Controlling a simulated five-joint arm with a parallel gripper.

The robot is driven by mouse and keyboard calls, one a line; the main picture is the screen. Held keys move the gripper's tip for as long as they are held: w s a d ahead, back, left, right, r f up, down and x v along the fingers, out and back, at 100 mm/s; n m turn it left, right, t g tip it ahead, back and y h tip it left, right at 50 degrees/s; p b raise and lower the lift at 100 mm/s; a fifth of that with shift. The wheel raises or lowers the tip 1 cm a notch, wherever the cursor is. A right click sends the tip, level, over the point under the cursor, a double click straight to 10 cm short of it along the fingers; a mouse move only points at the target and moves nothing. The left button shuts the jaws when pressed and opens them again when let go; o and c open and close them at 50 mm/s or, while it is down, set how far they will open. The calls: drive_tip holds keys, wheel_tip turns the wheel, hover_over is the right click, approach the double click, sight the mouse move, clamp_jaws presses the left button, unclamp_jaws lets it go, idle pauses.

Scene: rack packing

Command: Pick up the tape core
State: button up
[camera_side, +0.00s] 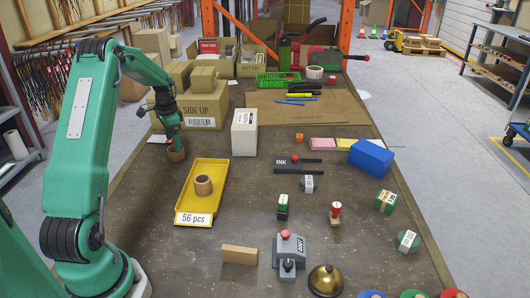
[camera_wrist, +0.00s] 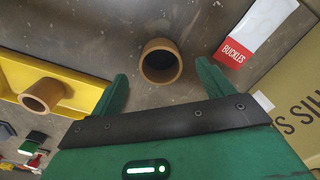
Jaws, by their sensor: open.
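A brown cardboard tape core (camera_side: 176,156) stands on the table near the left edge, right below my gripper (camera_side: 174,143). In the wrist view the core (camera_wrist: 160,78) shows as an open ring, ahead of and between the tips of my gripper (camera_wrist: 163,69). The two fingers are spread apart with nothing held between them. A second tape core (camera_side: 203,187) stands in the yellow tray (camera_side: 187,212), nearer the side camera; it also shows in the wrist view (camera_wrist: 45,94).
Cardboard boxes (camera_side: 200,110) stand close behind my gripper. A white box (camera_side: 244,134) stands to its right. An ink pad (camera_side: 300,168), stamps and a bell (camera_side: 325,281) lie farther right and front.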

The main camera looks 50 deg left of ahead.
drive_tip(key=shift+w+f, duration=0.1)
drive_tip(key=shift+f, duration=2.1)
drive_tip(key=c, duration=1.1)
drive_tip(key=shift+o, duration=0.2)
drive_tip(key=shift+r, duration=0.2)
drive_tip(key=shift+r, duration=0.6)
drive_tip(key=r, duration=0.1)
drive_tip(key=d+r, duration=0.1)
drive_tip(key=r, duration=0.1)
drive_tip(key=shift+w+r, duration=0.1)
drive_tip(key=shift+w, duration=0.05)
drive_tip(key=w+d+r, duration=0.2)
drive_tip(key=d+r, duration=0.4)
drive_tip(key=d, duration=0.4)
drive_tip(key=shift+w+d+r, duration=0.15)
drive_tip(key=shift+w, duration=0.25)
